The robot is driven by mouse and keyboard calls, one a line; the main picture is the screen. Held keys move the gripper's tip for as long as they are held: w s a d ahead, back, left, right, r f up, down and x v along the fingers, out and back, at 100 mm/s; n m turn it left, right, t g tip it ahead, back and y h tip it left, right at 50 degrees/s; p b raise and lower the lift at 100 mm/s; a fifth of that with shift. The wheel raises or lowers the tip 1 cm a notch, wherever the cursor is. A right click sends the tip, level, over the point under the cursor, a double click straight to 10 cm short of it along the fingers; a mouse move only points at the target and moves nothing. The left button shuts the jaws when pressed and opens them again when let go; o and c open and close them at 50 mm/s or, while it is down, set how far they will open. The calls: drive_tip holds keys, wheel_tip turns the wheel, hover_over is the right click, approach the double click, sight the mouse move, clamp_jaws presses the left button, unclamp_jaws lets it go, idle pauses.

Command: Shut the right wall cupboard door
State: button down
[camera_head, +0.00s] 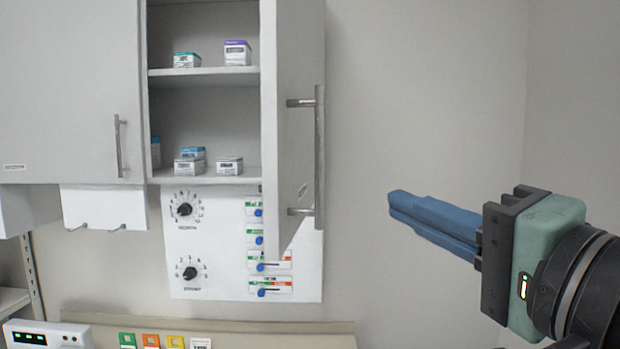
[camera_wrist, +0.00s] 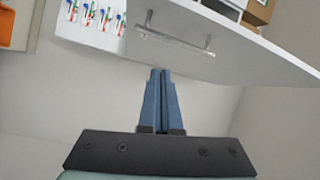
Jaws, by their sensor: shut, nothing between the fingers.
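The right wall cupboard door (camera_head: 290,110) stands wide open, swung out toward me, with a vertical bar handle (camera_head: 319,158) on its outer face. The open cupboard (camera_head: 205,77) shows two shelf levels to the left of the door. My gripper (camera_head: 393,204) is shut and empty, to the right of the door and apart from it. In the wrist view, the door (camera_wrist: 230,45) and its handle (camera_wrist: 175,38) lie beyond the tips of my shut fingers (camera_wrist: 160,72).
Small boxes (camera_head: 237,53) stand on the shelves. The left cupboard door (camera_head: 65,90) is shut. A panel with knobs and blue valves (camera_head: 215,265) is on the wall below. Bare wall (camera_head: 425,90) lies behind my gripper, with free room between it and the door.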

drive_tip(key=s+g+y, duration=0.2)
drive_tip(key=s, duration=0.1)
drive_tip(key=g+y, duration=0.1)
approach(282, 194)
drive_tip(key=w, duration=0.4)
drive_tip(key=a, duration=0.1)
drive_tip(key=a+b, duration=0.1)
drive_tip(key=shift+w+a+m, duration=0.3)
drive_tip(key=shift+a, duration=0.5)
drive_tip(key=shift+a, duration=0.1)
